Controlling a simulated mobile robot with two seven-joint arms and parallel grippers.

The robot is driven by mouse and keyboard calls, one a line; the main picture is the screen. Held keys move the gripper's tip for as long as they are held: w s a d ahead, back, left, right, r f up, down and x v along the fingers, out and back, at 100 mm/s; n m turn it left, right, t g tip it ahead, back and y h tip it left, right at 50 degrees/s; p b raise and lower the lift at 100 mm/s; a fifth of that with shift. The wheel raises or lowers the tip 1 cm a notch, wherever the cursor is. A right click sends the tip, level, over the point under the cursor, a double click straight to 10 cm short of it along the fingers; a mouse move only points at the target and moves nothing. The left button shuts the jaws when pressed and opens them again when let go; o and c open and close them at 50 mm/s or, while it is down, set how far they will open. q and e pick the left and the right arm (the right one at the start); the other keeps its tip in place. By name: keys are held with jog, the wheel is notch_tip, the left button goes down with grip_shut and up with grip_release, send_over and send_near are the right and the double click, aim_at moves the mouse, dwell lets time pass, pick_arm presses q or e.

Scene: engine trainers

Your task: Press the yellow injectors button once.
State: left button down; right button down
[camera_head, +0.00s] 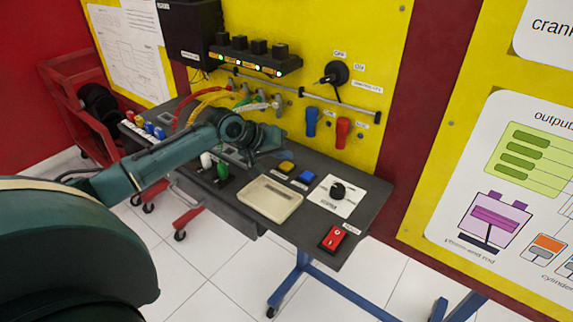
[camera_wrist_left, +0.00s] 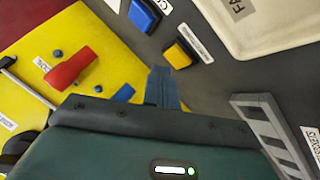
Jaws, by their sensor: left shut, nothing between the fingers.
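The yellow button (camera_head: 286,167) sits on the dark panel top, left of a blue button (camera_head: 306,177). In the left wrist view the yellow button (camera_wrist_left: 178,56) sits in a dark housing beside a white label too blurred to read. My left gripper (camera_head: 282,150) is shut and empty, just behind and left of the yellow button in the head view. In the left wrist view its closed fingertips (camera_wrist_left: 161,72) appear just short of the button; I cannot tell their height above the panel. My right gripper is not in view.
A beige box (camera_head: 269,199) lies in front of the buttons. A black knob (camera_head: 338,190) on a white plate and a red switch (camera_head: 333,238) stand to the right. Blue (camera_head: 311,121) and red (camera_head: 342,132) levers are on the yellow board behind. Coloured cables hang at the left.

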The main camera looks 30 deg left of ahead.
pick_arm(q)
jog(key=shift+f, duration=0.15)
jog(key=shift+f, duration=0.25)
jog(key=shift+f, duration=0.5)
dwell(0.7)
jog(key=shift+r+p, duration=0.1)
jog(key=shift+p, duration=0.25)
jog(key=shift+r+p, duration=0.8)
jog(key=shift+p, duration=0.25)
